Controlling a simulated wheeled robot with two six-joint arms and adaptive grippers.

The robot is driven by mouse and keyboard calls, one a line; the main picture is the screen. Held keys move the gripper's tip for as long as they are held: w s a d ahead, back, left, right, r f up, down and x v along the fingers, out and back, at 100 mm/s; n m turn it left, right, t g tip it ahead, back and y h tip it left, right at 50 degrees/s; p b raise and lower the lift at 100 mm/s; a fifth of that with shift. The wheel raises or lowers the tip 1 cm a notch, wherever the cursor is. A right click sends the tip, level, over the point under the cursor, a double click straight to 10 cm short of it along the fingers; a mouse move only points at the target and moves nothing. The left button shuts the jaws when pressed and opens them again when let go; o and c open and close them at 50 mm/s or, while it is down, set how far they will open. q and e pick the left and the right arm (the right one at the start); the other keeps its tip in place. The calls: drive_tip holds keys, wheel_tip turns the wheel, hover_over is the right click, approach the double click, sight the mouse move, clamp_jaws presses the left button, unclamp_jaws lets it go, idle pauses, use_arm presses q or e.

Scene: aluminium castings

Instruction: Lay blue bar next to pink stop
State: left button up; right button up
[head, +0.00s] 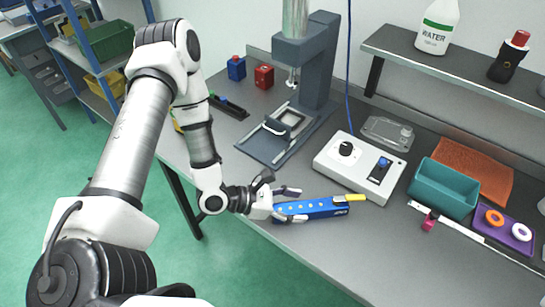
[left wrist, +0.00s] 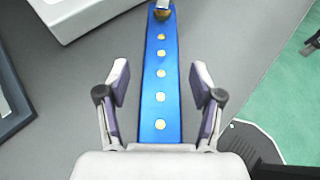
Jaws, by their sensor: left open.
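The blue bar (head: 318,208) lies on the grey workbench near its front edge, with a row of light dots along it. It also shows in the left wrist view (left wrist: 161,110), running lengthwise up the middle. My left gripper (head: 288,203) is open at the bar's left end. In the left wrist view its two fingers (left wrist: 160,82) stand on either side of the bar, with a gap on each side. The pink stop (head: 430,221) sits on a pale flat rail (head: 466,232) farther right, apart from the bar. My right gripper is not in view.
A yellow piece (head: 350,198) is at the bar's right end. A white control box (head: 330,160) stands just behind. A teal bin (head: 444,188) and purple tray (head: 509,225) are at the right. A press (head: 309,62) stands at the back. Bare bench lies between bar and rail.

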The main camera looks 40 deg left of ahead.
use_arm(q)
drive_tip(key=p+v, duration=0.2)
drive_tip(key=v, duration=0.2)
drive_tip(key=p+v, duration=0.2)
drive_tip(key=v, duration=0.3)
drive_tip(key=shift+a+r, duration=0.2)
drive_tip(key=shift+r, duration=0.15)
drive_tip(key=shift+s+a, duration=0.25)
drive_tip(key=shift+s, duration=0.05)
drive_tip(key=shift+o, duration=0.5)
drive_tip(key=shift+s+a+p, duration=0.2)
drive_tip(key=shift+s+p, duration=0.1)
drive_tip(key=shift+w+f, duration=0.1)
